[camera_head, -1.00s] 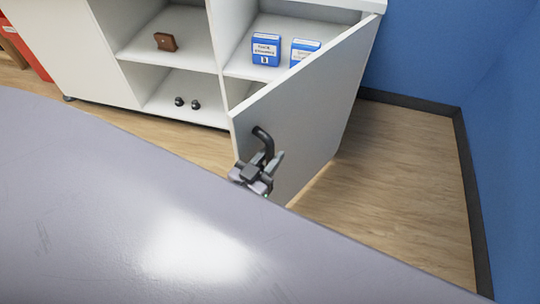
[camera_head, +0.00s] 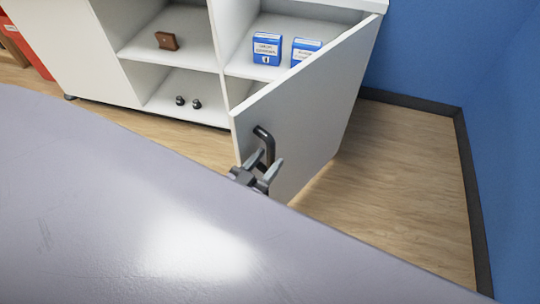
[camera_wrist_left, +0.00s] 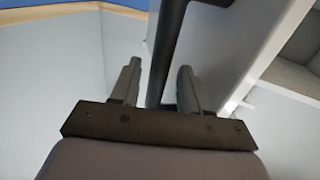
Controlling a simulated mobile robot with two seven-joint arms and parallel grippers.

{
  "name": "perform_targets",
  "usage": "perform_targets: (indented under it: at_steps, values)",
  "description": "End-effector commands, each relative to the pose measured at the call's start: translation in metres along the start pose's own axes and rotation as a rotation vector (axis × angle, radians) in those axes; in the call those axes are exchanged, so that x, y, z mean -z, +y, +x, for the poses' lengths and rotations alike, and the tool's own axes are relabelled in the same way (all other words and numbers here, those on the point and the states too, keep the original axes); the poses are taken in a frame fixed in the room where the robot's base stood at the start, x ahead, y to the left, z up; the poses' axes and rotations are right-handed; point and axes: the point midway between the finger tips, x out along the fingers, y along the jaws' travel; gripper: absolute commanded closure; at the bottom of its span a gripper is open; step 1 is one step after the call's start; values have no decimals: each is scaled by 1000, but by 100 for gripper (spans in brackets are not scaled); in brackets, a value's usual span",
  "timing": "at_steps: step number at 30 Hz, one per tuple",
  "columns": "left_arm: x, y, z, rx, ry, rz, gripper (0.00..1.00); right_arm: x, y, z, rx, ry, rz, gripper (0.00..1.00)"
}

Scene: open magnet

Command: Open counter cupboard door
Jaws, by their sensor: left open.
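The white cupboard door (camera_head: 300,120) stands swung open on the right side of the white counter cupboard (camera_head: 175,90) in the head view. Its black bar handle (camera_head: 265,140) is near the door's free edge. It also shows in the wrist view (camera_wrist_left: 165,50), running between the fingers. My left gripper (camera_head: 266,163) is open at the lower part of the handle, with one finger on either side of the bar. In the wrist view the left gripper (camera_wrist_left: 157,85) is not closed on it. My right gripper is not in view.
Shelves hold a brown object (camera_head: 166,40), two small dark objects (camera_head: 188,102) and blue boxes (camera_head: 267,48). A blue wall (camera_head: 420,50) stands to the right. The wooden floor (camera_head: 400,180) between door and wall is clear.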

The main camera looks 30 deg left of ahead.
Motion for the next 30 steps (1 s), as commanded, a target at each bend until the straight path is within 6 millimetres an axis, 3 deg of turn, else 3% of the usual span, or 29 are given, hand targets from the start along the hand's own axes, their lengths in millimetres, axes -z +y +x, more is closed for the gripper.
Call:
perform_targets:
  at_steps: [9, 21, 22, 26, 30]
  values:
    - [0, 0, -43, 0, -2, 0, 55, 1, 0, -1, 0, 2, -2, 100]
    - [0, 0, -51, 0, 0, 0, 55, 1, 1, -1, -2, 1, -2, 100]
    - [0, 0, -51, 0, 0, 0, 58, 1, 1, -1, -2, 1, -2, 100]
    - [-2, -2, -51, 1, -10, -8, 100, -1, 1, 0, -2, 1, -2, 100]
    - [-10, -8, -51, 7, -63, -56, 100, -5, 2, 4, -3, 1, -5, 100]
